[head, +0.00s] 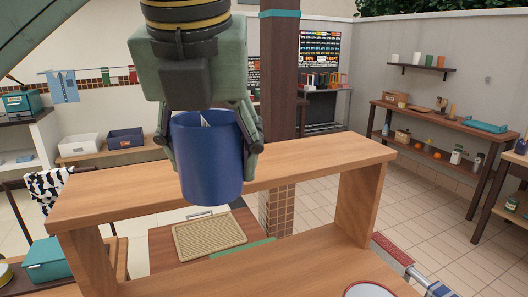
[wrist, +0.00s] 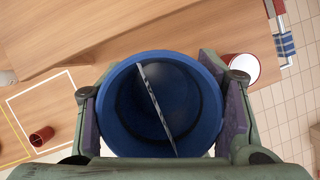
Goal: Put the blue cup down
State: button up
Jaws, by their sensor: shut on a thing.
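The blue cup (head: 208,165) is held by my gripper (head: 208,135) in the head view, its fingers on either side. It appears upright, in front of a raised wooden shelf board (head: 320,158). In the wrist view I look into the cup (wrist: 160,62), with my gripper's (wrist: 160,110) dark pads against its left and right walls. A thin grey strip (wrist: 155,105) crosses the cup's opening; I cannot tell what it is. The cup hides part of the shelf board behind it. A lower wooden surface (head: 290,265) lies below. I cannot tell the cup's exact height above it.
A red container with a pale top (wrist: 240,68) stands right of the cup in the wrist view. A small dark red cup (wrist: 41,135) is inside a white outline at left. A teal box (head: 48,262) is at lower left. The lower surface's middle looks clear.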

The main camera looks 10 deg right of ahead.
jog(key=w, duration=0.5)
jog(key=w+a+f, duration=0.1)
jog(key=w, duration=0.9)
jog(key=shift+w+a+f, duration=0.15)
jog(key=shift+w+f, duration=0.05)
jog(key=shift+w, duration=0.05)
jog(key=shift+w+f, duration=0.1)
jog(key=shift+f, duration=1.65)
jog(key=o, duration=1.3)
jog(key=shift+f, duration=0.15)
jog(key=v, duration=0.7)
jog(key=shift+r, duration=0.45)
